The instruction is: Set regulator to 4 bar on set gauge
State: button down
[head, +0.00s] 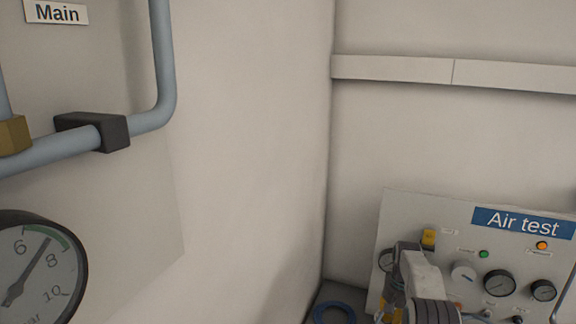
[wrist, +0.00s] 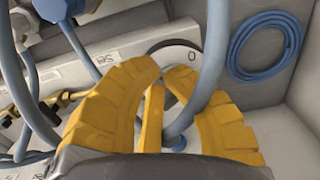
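The blue-signed Air test panel (head: 455,215) is at the lower right of the head view. It carries a pale round knob (head: 463,273), a dark-rimmed gauge (head: 499,284) and a smaller gauge (head: 543,290). Another gauge (head: 386,259) is partly hidden by my arm; these readings are too small to tell. In the wrist view, my gripper's yellow fingers (wrist: 166,72) converge at the tips, with a narrow yellow bar between them. Whether they hold anything is unclear. Behind the tips is a partly hidden round dial (wrist: 180,54) showing a "0". An upside-down label (wrist: 103,58) seems to read "Set".
A large gauge (head: 35,265) at the left reads about 7, near a "Main" sign (head: 57,12) and blue-grey pipe (head: 165,70). A coiled blue hose (wrist: 265,48) lies beyond the fingers. Grey hoses (wrist: 215,55) pass close around my gripper.

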jog(key=shift+w+a, duration=0.1)
jog(key=shift+a, duration=0.5)
dwell(0.3)
